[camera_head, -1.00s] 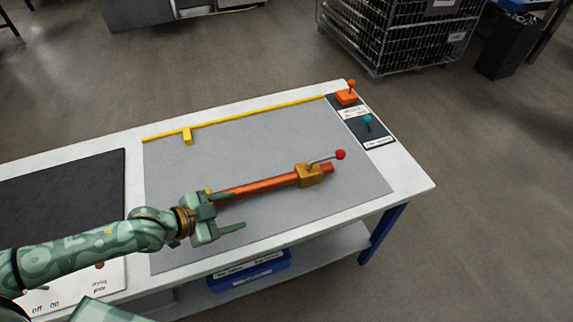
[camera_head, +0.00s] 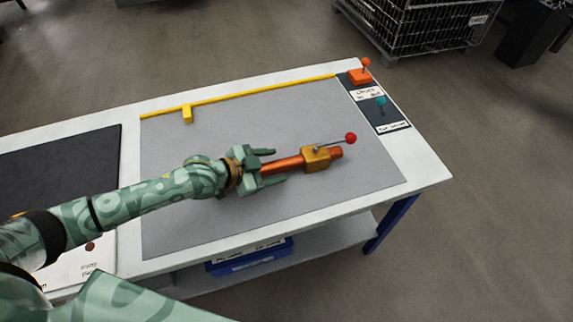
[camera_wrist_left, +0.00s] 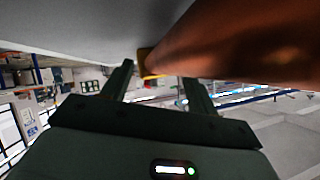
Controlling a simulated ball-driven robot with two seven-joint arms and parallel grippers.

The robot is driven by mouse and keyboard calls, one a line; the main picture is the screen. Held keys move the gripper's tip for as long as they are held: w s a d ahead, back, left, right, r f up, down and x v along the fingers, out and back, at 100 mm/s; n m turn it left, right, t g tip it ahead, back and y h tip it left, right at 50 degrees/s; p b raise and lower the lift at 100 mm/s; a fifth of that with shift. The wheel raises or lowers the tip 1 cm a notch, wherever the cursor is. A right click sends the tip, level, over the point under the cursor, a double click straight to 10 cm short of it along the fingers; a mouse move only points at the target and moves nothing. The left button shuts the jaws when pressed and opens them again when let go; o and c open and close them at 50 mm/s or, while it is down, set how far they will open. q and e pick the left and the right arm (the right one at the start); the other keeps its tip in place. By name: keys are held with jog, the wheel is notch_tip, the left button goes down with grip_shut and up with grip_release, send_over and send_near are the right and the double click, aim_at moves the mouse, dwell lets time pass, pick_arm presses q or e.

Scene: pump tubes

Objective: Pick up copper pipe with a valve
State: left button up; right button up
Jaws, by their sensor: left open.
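The copper pipe (camera_head: 284,165) lies on the grey mat, pointing right and slightly up in the head view. Near its right end sits a brass valve body (camera_head: 317,158) with a thin lever and a red knob (camera_head: 350,138). My left gripper (camera_head: 272,167) is open, its fingers pointing along the pipe toward the valve. The gripper hides the pipe's left part. In the left wrist view the pipe (camera_wrist_left: 245,40) looms large and close, beyond the open fingers, with a bit of brass (camera_wrist_left: 147,62) beside it. I cannot tell whether the fingers touch the pipe. My right gripper is not in view.
The grey mat (camera_head: 200,225) has free room around the pipe. A yellow rail (camera_head: 240,93) with a yellow block (camera_head: 187,114) runs along the back. Orange (camera_head: 360,76) and teal (camera_head: 381,104) levers stand at the right. A dark plate (camera_head: 60,170) lies at left.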

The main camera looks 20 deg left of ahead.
pick_arm(q)
jog(key=x, duration=0.2)
jog(key=shift+w+d+f, duration=0.1)
jog(key=shift+w+f, duration=0.1)
jog(key=shift+s, duration=0.1)
jog(key=shift+c, duration=0.3)
grip_shut()
jog(key=shift+r, duration=0.1)
